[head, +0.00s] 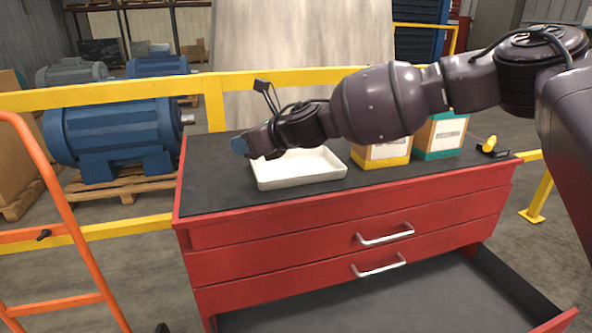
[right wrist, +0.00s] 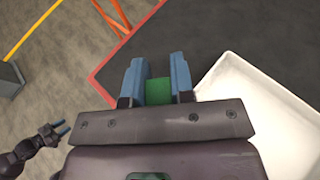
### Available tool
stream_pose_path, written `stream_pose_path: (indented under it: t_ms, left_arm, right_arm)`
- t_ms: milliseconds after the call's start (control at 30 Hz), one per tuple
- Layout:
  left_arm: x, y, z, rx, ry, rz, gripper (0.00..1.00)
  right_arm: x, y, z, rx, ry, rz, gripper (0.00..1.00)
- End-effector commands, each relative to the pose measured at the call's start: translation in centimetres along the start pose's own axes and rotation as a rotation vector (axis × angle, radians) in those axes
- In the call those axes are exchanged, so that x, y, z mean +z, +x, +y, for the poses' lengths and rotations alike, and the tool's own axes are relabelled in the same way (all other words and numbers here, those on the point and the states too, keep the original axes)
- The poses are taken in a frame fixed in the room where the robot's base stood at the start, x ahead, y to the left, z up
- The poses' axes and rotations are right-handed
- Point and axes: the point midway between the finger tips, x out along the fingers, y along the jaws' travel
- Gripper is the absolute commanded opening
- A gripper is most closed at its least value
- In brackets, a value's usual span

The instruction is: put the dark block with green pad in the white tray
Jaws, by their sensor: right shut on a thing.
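My right gripper (head: 240,146) is above the cabinet top, just left of the white tray (head: 302,178). In the right wrist view, its blue fingers (right wrist: 157,80) are shut on the block with green pad (right wrist: 158,91). Only the green pad shows between the fingers; the dark part is hidden, and the block cannot be made out in the head view. The tray also shows in the right wrist view (right wrist: 265,110), to the right of the fingers, and its visible floor is bare. My left gripper (right wrist: 63,128) shows small at the lower left there, fingers apart and empty.
The tray stands on the dark top of a red drawer cabinet (head: 330,245). A yellow box (head: 383,155), a teal box (head: 440,137) and a small yellow item (head: 489,146) stand to its right. The lowest drawer is open. A yellow rail (head: 215,100) runs behind.

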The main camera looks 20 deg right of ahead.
Motion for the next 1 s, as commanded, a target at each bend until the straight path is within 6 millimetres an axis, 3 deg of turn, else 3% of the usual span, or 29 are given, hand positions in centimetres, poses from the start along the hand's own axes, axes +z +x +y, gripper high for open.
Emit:
stream_pose_path:
  t_ms: [433, 800, 1000]
  left_arm:
    - [-0.3, -0.3, -0.1, -0.002, -0.001, 0.003, 0.43]
    - [-0.4, -0.7, -0.2, -0.004, -0.002, 0.002, 0.43]
    - [0.0, -0.8, -0.2, -0.005, -0.003, -0.004, 0.43]
  right_arm:
    - [4.9, -0.6, -3.4, 0.192, -0.075, -0.003, 0.00]
    - [10.2, -4.6, -7.4, 0.324, -0.134, -0.003, 0.00]
    - [10.0, -5.2, -8.1, 0.340, -0.136, 0.001, 0.00]
